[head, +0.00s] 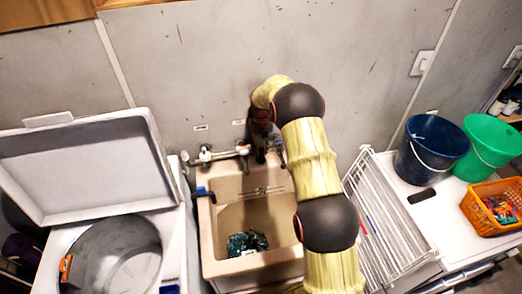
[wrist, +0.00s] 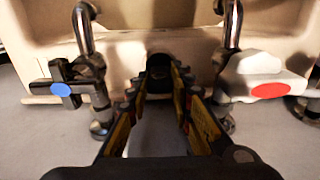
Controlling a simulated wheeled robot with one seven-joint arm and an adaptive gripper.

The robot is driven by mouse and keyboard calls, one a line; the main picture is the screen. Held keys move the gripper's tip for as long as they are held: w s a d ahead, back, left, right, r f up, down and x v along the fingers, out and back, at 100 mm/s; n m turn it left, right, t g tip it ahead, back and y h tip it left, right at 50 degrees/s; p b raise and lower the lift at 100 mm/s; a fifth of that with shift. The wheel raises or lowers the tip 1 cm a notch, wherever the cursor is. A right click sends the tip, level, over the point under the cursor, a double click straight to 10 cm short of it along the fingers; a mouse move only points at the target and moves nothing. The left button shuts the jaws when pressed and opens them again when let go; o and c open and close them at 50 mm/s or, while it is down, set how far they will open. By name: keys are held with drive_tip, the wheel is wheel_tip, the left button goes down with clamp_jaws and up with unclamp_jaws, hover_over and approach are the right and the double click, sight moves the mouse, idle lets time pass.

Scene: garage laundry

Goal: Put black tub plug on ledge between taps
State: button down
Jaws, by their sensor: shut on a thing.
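My gripper (wrist: 160,82) is shut on the black tub plug (wrist: 159,72), which shows as a dark rounded shape between the fingertips. In the wrist view it is between two metal taps, over or at the pale ledge (wrist: 125,88); whether the plug touches the ledge I cannot tell. The left tap (wrist: 84,70) has a blue dot and the right tap (wrist: 228,70) a red one. In the head view my dark gripper (head: 260,138) points down at the back of the beige tub (head: 207,240), and the plug is hidden there.
A teal patterned cloth (head: 246,242) lies in the tub. A blue item (head: 205,192) sits on its left rim. An open-lidded washer (head: 80,160) stands left. A white rack (head: 385,220), blue bucket (head: 432,150), green bucket (head: 490,145) and orange basket (head: 480,212) are right.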

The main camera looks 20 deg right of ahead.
drive_tip(key=shift+f, duration=0.1)
drive_tip(key=c, duration=1.6)
unclamp_jaws()
